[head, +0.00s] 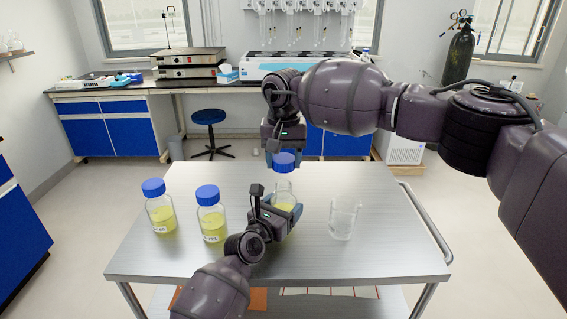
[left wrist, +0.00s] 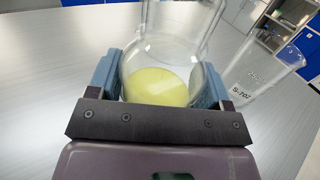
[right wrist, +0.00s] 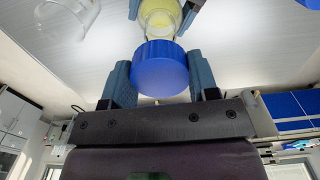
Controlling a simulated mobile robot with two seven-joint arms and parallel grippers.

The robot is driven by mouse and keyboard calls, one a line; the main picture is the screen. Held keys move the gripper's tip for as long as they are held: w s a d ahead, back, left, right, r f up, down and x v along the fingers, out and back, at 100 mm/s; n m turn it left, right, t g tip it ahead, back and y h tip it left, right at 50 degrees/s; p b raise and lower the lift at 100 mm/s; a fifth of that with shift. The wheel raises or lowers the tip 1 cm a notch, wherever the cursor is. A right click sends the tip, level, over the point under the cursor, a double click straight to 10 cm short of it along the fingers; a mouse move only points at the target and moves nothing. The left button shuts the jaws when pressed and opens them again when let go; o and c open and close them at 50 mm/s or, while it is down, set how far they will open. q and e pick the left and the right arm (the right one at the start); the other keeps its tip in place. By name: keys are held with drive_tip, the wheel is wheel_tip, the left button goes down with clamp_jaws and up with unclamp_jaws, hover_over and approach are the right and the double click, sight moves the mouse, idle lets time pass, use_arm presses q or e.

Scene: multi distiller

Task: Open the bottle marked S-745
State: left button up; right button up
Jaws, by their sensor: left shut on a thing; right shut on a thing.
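A clear bottle (head: 284,187) with yellow liquid stands upright over the steel table. My left gripper (head: 278,214) is shut around its body, and the left wrist view shows the bottle (left wrist: 160,85) between the fingers. Its label is not visible. My right gripper (head: 283,150) points down from above, shut on a blue cap (head: 284,161). The cap (right wrist: 160,68) sits between its fingers in the right wrist view. The cap is directly above the bottle's neck, with clear glass showing below it; I cannot tell whether they still touch.
Two blue-capped bottles of yellow liquid stand to the left, one (head: 160,210) farther out and one (head: 211,222) nearer; their labels are too small to read. The table's (head: 390,262) front right is clear.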

use_arm(q)
drive_tip(key=o, duration=1.8)
drive_tip(key=shift+c, duration=0.2)
drive_tip(key=shift+s, duration=0.1)
